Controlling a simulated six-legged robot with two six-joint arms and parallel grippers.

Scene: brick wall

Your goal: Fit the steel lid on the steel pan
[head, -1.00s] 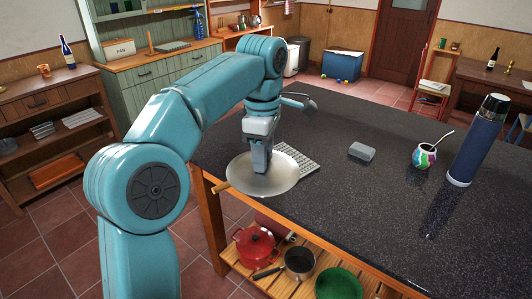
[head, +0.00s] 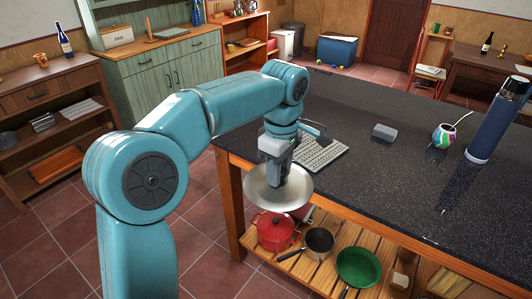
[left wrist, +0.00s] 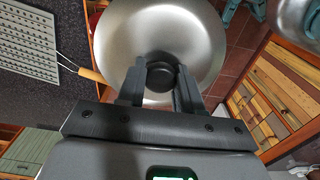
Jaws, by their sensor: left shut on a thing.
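The steel lid (head: 262,196) is a shiny round disc with a black knob (left wrist: 160,76). My left gripper (head: 279,172) is shut on the knob and holds the lid roughly level, just off the dark table's near edge. In the left wrist view the lid (left wrist: 130,35) fills the upper middle, with the fingers on both sides of the knob. A shiny round steel vessel (left wrist: 296,22), cut off at that view's upper right, looks like the steel pan; its inside cannot be made out. My right gripper is not in view.

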